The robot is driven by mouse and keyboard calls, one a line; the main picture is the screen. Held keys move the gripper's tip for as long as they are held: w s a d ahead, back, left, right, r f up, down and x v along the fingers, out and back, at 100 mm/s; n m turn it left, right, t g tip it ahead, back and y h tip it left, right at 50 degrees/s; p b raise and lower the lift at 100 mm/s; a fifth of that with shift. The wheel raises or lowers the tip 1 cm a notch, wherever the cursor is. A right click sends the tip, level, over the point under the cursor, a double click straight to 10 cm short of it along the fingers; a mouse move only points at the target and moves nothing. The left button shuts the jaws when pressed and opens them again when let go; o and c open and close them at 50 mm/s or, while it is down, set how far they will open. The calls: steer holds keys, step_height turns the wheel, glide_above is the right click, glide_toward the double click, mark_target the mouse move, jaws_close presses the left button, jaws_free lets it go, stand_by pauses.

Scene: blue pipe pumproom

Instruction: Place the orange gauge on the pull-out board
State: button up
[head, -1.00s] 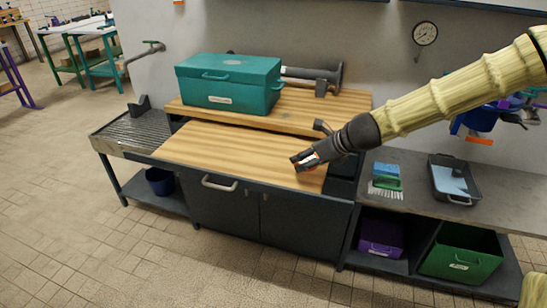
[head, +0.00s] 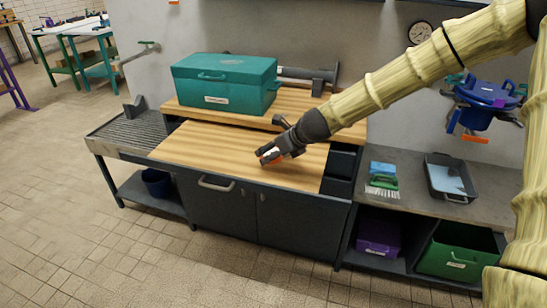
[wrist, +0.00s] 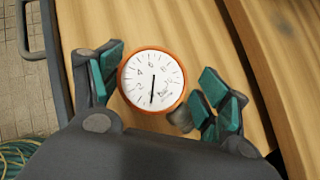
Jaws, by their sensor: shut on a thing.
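The orange gauge (wrist: 153,79) has a round white dial with an orange rim and faces up in the wrist view. My gripper (wrist: 150,92) is shut on it, with teal finger pads on both sides. In the head view my gripper (head: 268,156) is over the right part of the pull-out board (head: 205,150), and only a small orange and white bit of the gauge shows at its tip. The board is a pale wooden slab on the dark cabinet. I cannot tell whether the gauge touches it. The near part of the board is bare.
A teal toolbox (head: 225,84) stands on the raised wooden shelf behind the board. A ribbed metal drainer (head: 130,132) is at the left. A green brush (head: 383,181) and a dark tray (head: 450,178) lie on the right counter.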

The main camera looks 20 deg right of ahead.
steer(key=shift+d+f, duration=0.1)
steer(key=shift+f, duration=1.1)
steer(key=shift+f, duration=0.15)
steer(key=o, duration=1.1)
steer(key=shift+o, duration=0.2)
steer(key=shift+s+d+r, duration=0.2)
steer(key=shift+s+r, duration=0.15)
steer(key=shift+r, duration=0.2)
steer(key=p+v, duration=0.1)
steer(key=v, duration=0.9)
steer(key=shift+s+r, duration=0.25)
steer(key=shift+s, duration=0.05)
steer(key=shift+d, duration=0.2)
